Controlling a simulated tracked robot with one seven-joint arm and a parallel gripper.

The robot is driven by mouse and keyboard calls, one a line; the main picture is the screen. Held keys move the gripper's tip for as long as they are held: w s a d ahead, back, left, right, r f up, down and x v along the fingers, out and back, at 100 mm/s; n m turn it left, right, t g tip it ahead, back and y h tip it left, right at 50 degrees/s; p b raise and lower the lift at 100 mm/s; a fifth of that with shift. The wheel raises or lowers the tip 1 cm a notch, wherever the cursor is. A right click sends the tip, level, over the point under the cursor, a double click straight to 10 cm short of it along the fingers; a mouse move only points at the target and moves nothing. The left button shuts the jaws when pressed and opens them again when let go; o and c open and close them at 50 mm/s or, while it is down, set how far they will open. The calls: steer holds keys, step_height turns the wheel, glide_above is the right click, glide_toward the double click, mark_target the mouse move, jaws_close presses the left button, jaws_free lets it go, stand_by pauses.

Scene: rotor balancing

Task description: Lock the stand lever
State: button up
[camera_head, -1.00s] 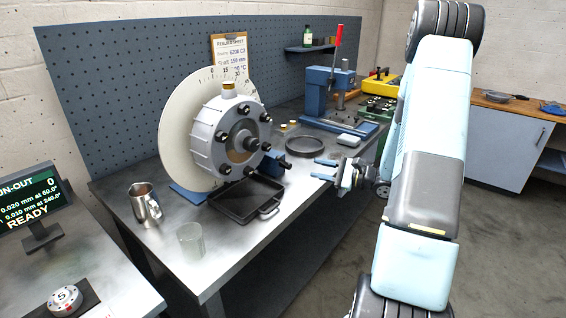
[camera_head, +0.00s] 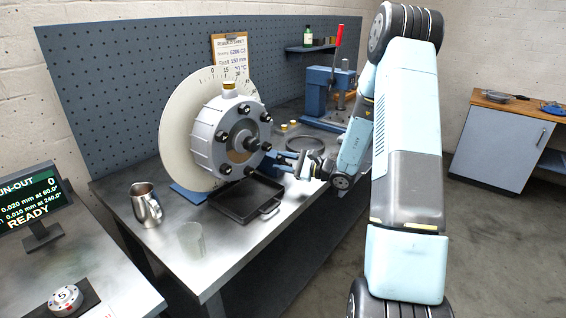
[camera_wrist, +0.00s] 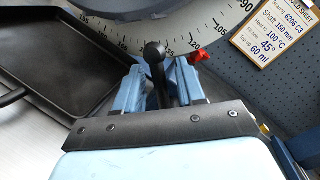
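The rotor (camera_head: 222,140) with its bolted grey hub stands in front of a large white graduated disc (camera_head: 172,140) on a blue stand (camera_head: 190,195). In the wrist view a black lever with a ball knob (camera_wrist: 155,52) rises between the two blue fingers of my gripper (camera_wrist: 156,82). The fingers are apart, one on each side of the lever, and I see no clear grip on it. In the head view my gripper (camera_head: 283,161) is at the right of the rotor, low by the stand, and hides the lever there. A small red part (camera_wrist: 199,57) shows by the right finger.
A black tray (camera_head: 247,203) with a handle lies in front of the rotor, close left of my gripper. A metal jug (camera_head: 145,204) and a clear beaker (camera_head: 190,240) stand at the front left. A blue press (camera_head: 325,90) with a red handle stands behind my arm.

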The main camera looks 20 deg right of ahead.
steer(key=shift+w+a, duration=0.1)
steer(key=shift+a, duration=0.05)
steer(key=shift+c, duration=0.5)
jaws_close()
